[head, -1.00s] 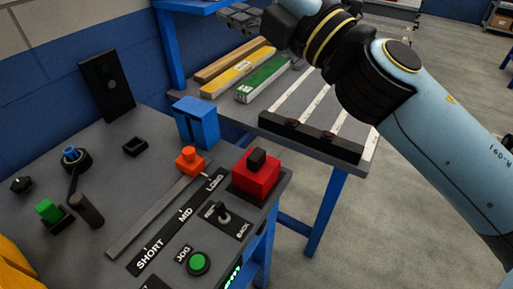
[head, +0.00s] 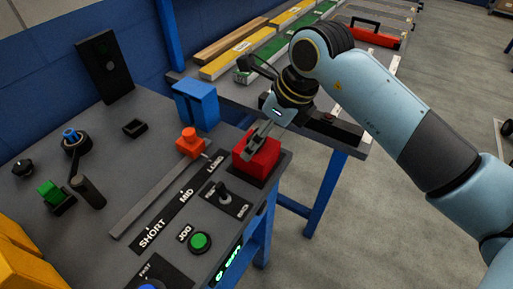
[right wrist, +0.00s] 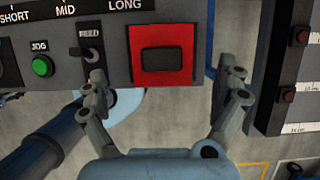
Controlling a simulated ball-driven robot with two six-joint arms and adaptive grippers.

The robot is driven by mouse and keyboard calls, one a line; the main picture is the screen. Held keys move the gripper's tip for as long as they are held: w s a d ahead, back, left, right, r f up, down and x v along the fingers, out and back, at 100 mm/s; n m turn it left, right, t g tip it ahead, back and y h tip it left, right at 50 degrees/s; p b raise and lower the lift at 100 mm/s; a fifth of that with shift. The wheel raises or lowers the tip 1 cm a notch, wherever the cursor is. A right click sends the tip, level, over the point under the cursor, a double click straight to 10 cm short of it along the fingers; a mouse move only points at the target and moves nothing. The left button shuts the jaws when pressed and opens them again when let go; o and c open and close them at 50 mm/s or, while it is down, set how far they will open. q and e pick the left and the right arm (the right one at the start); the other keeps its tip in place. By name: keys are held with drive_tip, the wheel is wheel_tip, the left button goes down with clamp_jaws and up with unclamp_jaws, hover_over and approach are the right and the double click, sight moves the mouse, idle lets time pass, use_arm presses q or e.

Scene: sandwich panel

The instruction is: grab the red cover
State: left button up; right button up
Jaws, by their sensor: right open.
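The red cover (head: 263,160) is a square red block at the right end of the grey control panel, near its edge. In the right wrist view the red cover (right wrist: 139,55) shows a dark rectangle in its middle and lies ahead of the fingertips. My right gripper (head: 258,140) is above the cover, its fingers pointing down at it and hiding the cover's top. In the right wrist view the right gripper (right wrist: 165,78) is open and empty, with one finger left of the cover and one right. Contact is not visible. My left gripper is not in view.
A small lever switch (head: 225,193) sits close in front of the cover. An orange slider knob (head: 190,142) and a blue block (head: 196,103) stand to its left. A green button (head: 200,242) is nearer. A side bench with coloured bars (head: 240,57) lies behind.

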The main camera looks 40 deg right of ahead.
drive_tip(key=x, duration=0.6)
drive_tip(key=shift+d+p, duration=0.1)
drive_tip(key=shift+p, duration=0.25)
drive_tip(key=shift+c, duration=0.4)
drive_tip(key=c, duration=1.1)
